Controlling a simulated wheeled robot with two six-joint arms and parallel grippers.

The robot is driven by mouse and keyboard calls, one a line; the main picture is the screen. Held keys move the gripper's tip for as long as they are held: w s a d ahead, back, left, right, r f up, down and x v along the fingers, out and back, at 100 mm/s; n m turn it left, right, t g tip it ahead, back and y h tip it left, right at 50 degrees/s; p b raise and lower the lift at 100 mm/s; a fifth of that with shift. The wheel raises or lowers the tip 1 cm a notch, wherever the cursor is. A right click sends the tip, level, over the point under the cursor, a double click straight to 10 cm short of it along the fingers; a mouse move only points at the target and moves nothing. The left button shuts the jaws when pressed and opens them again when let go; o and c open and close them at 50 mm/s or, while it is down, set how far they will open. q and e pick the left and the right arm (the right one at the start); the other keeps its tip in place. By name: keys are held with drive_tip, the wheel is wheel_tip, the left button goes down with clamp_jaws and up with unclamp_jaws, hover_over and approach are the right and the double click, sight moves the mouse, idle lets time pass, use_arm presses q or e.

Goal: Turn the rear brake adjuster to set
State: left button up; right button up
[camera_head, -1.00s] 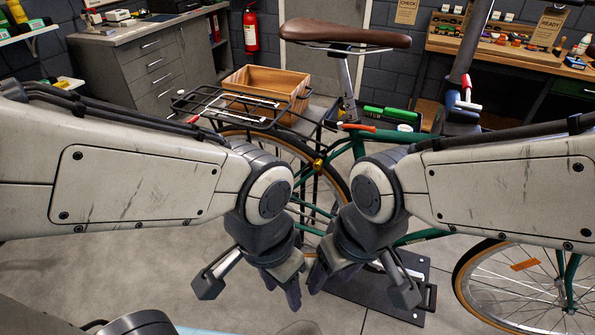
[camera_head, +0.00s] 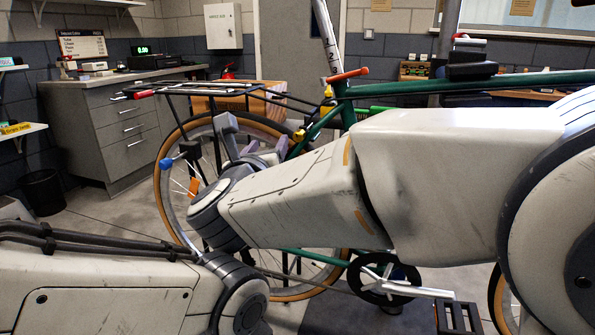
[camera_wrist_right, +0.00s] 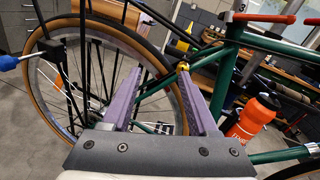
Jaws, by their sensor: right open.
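The green bike (camera_head: 440,87) stands with its rear wheel (camera_head: 160,190) in front of me. A small brass-yellow fitting (camera_head: 298,135), which looks like the rear brake adjuster, sits on the frame by the top of that wheel. My right gripper (camera_head: 268,152) reaches toward it, its purple fingers open and empty. In the right wrist view, the fitting (camera_wrist_right: 183,66) shows at the right fingertip, beyond the open jaws (camera_wrist_right: 159,75); I cannot tell whether they touch. My left arm lies low at the left in the head view, its gripper out of view.
A blue-ended tool or part (camera_head: 166,163) sticks out left of the wheel. The rear rack (camera_head: 205,90) is above the wheel, with a wooden crate (camera_head: 238,103) behind. An orange lever (camera_head: 346,75) is on the seat tube. An orange bottle (camera_wrist_right: 256,115) shows at right.

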sight(297, 138)
use_arm(q)
wheel_tip(297, 138, down, 3)
drive_tip(key=shift+f+b, duration=0.15)
drive_tip(key=shift+b, duration=0.85)
use_arm(e)
drive_tip(key=w+d+m+h, duration=0.1)
drive_tip(key=w+m, duration=0.1)
drive_tip(key=w+d+f+m+h, duration=0.1)
drive_tip(key=w+d+m, duration=0.1)
drive_tip(key=w, duration=0.1)
drive_tip(key=w+d+m+h, duration=0.2)
drive_tip(key=w+m, duration=0.1)
drive_tip(key=shift+d+f+g, duration=0.1)
drive_tip(key=shift+f+g, duration=0.1)
drive_tip(key=shift+g, duration=0.1)
clamp_jaws()
